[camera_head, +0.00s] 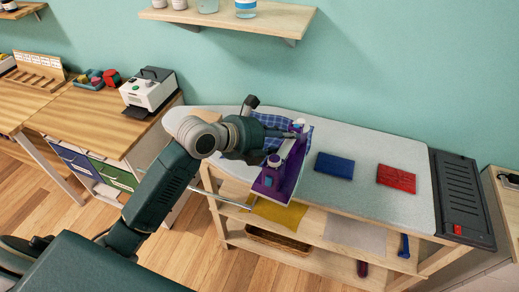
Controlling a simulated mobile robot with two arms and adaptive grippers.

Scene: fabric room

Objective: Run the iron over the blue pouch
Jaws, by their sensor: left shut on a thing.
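The iron (275,181) is purple and white, at the front edge of the ironing board (345,205). My left gripper (284,132) is shut on the iron's handle, with the fingertips partly hidden. The iron appears tilted, and I cannot tell whether it touches the board. The blue pouch (334,165) lies flat on the board, just right of the iron and apart from it. My right gripper is not in view.
A red pouch (397,179) lies right of the blue one. A blue checked cloth (268,123) lies behind the iron. A dark iron rest (461,195) is at the board's right end. Shelves (320,262) below hold folded cloths. A wall shelf (235,18) hangs above.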

